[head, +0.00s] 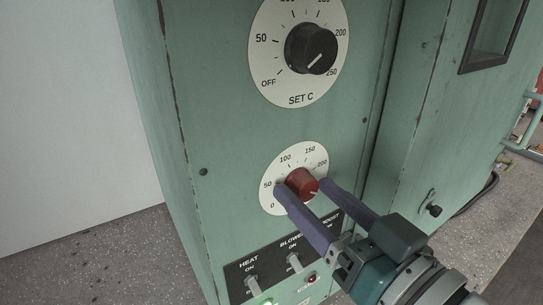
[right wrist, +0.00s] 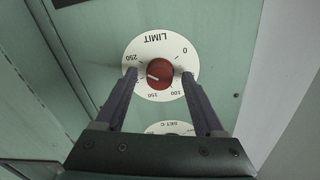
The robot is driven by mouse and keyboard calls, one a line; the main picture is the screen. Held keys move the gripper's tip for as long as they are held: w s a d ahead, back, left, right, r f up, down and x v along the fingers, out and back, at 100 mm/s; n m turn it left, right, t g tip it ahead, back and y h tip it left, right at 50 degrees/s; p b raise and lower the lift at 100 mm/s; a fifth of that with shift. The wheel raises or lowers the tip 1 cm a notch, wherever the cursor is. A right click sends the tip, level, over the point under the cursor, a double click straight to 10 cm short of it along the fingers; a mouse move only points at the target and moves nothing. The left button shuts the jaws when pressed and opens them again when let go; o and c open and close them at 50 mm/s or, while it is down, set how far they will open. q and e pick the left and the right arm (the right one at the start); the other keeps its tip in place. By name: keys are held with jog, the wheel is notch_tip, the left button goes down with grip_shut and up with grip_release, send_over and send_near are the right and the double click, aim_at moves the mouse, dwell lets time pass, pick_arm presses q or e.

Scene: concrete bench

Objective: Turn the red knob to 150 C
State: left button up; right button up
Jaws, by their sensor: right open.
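The red knob (head: 302,183) sits on a round white dial (head: 283,166) low on the green panel. In the right wrist view the red knob (right wrist: 160,73) shows upside down on the dial marked LIMIT (right wrist: 153,41). Its white pointer mark points between 200 and 250, though a finger hides part of that scale. My right gripper (head: 302,188) is open, with one purple finger on each side of the knob. In the wrist view, gaps show between the knob and both fingertips (right wrist: 160,73). My left gripper is not in view.
A larger SET C dial with a black knob (head: 311,48) is above. A dark switch plate (head: 275,262) with toggles and lamps lies below, close under my right gripper's fingers. A cabinet door (head: 440,110) stands to the right.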

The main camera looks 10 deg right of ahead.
jog(key=shift+c, duration=0.2)
grip_shut()
dwell(0.3)
